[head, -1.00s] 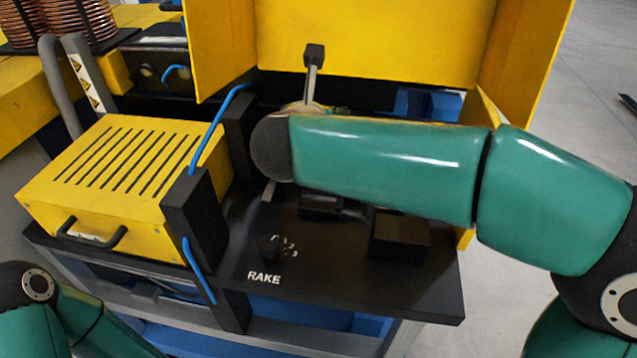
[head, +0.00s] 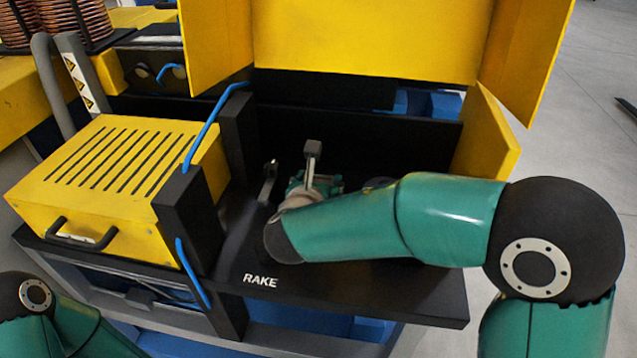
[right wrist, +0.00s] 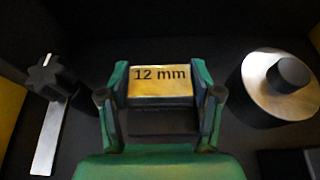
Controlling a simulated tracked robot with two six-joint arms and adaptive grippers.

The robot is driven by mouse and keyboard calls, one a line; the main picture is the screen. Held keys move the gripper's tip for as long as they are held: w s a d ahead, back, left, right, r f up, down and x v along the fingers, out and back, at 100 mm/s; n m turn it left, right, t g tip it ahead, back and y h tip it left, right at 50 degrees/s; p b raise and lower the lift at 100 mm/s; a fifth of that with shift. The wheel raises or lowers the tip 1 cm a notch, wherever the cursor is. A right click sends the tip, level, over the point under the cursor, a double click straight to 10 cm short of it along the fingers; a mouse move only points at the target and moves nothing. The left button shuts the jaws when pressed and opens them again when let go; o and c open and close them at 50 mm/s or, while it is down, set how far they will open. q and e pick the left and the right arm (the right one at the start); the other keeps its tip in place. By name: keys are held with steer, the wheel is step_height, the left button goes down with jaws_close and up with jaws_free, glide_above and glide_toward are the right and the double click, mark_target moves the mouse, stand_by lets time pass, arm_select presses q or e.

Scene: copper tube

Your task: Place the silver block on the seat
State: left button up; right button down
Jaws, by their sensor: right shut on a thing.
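My right gripper (head: 318,186) is low over the black deck in the head view, partly hidden by its own forearm. In the right wrist view my right gripper (right wrist: 160,76) is shut on the block (right wrist: 160,87), marked "12 mm", with a finger on each side. Its face looks shiny and yellowish there. A dark form shows just below that face; I cannot tell whether it is the seat or the block's own side. The block cannot be made out in the head view. My left gripper is out of view; only part of its arm shows at lower left.
The right wrist view shows a black knob with a silver bar (right wrist: 47,140) at left and a silver disc (right wrist: 262,88) with a black knob at right. A yellow slotted box (head: 120,165) and black post (head: 187,220) stand left. Yellow panels (head: 365,40) rise behind the deck.

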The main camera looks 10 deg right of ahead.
steer(key=shift+f, duration=0.1)
steer(key=shift+c, duration=1.1)
jaws_free()
steer(key=v, duration=1.2)
steer(key=shift+s, duration=0.1)
